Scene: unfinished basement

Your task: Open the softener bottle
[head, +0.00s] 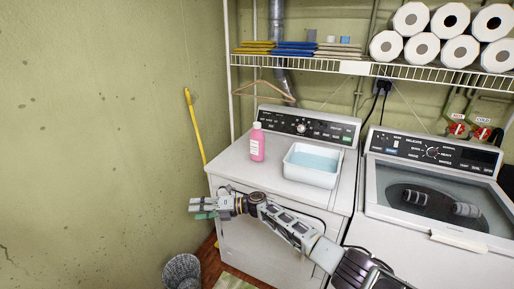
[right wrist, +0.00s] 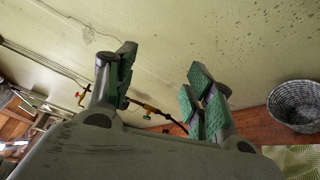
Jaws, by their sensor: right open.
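The softener bottle (head: 257,146) is pink and stands upright on top of the left white machine. Its white cap (head: 257,125) is on. My right gripper (head: 197,208) is in front of that machine's left front edge, to the left of and lower than the bottle in the head view, apart from it. In the right wrist view its green-padded fingers (right wrist: 160,68) are spread with nothing between them. The bottle does not show in the right wrist view. My left gripper is not in view.
A white tub (head: 312,178) with bluish contents sits right of the bottle on the left machine (head: 242,165). The right machine (head: 387,212) has a see-through lid. A wire shelf (head: 330,66) hangs above. A woven basket (head: 183,272) stands on the floor, also in the wrist view (right wrist: 298,105).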

